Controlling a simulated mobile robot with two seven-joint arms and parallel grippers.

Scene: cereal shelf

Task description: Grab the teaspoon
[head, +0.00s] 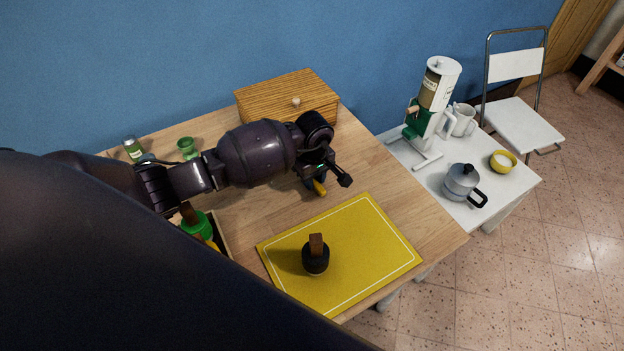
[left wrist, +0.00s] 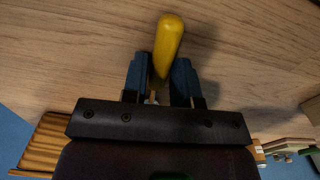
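My left gripper (head: 329,182) is over the wooden table, pointing down, right of its middle. A yellow-handled piece (head: 319,188), which looks like the teaspoon, sticks out between its fingers. In the left wrist view the yellow handle (left wrist: 168,40) lies between the two blue fingers (left wrist: 160,85), which look shut on its narrow end. The rest of it is hidden by the fingers and the gripper body. A shadow beside the handle falls on the wood. My right gripper is not in view.
A yellow mat (head: 372,232) bears a black round item with a brown handle (head: 316,258). A wooden box (head: 287,97) stands behind my arm. Green items (head: 187,148) are at the left. A white side table (head: 513,188) holds a dispenser (head: 433,95) and grey pot (head: 461,182).

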